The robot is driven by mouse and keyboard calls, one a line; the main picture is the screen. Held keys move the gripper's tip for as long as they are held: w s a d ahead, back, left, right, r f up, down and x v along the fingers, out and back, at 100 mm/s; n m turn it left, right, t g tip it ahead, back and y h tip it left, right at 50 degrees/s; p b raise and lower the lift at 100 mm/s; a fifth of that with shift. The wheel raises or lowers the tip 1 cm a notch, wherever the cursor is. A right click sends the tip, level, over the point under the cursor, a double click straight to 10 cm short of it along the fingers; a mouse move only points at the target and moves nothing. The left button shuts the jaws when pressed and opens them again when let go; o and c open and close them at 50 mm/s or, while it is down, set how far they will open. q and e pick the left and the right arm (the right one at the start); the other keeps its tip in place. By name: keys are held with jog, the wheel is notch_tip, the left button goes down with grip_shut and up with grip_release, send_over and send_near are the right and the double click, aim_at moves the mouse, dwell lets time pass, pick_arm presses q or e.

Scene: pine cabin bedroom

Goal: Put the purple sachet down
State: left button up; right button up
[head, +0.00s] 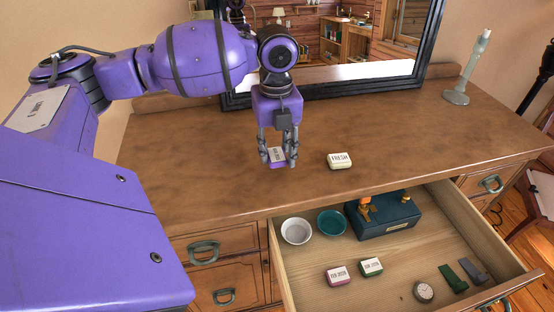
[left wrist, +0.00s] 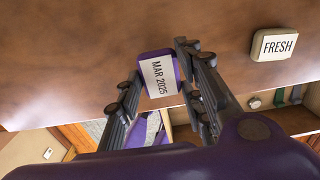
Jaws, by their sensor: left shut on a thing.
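My left gripper (head: 278,153) is shut on the purple sachet (head: 278,164) over the wooden dresser top (head: 215,160), near its front edge. In the left wrist view the purple sachet (left wrist: 146,54) sits between the two fingers of the left gripper (left wrist: 158,75), and its white label reads "MAR 2025". I cannot tell whether the sachet touches the wood. A cream sachet (head: 340,161) lies on the dresser top to the right of the gripper. My right gripper is not in view.
A mirror (head: 340,75) and a candlestick (head: 470,65) stand behind.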

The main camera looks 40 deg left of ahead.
aim_at(276, 152)
pick_arm(q)
jog(key=f, duration=0.4)
jog(key=shift+w+a, duration=0.25)
jog(key=shift+w, duration=0.1)
jog(key=o, duration=0.9)
jog(key=shift+f, duration=0.15)
jog(key=shift+o, duration=0.2)
notch_tip(276, 152, up, 12)
jog(key=shift+r, duration=0.2)
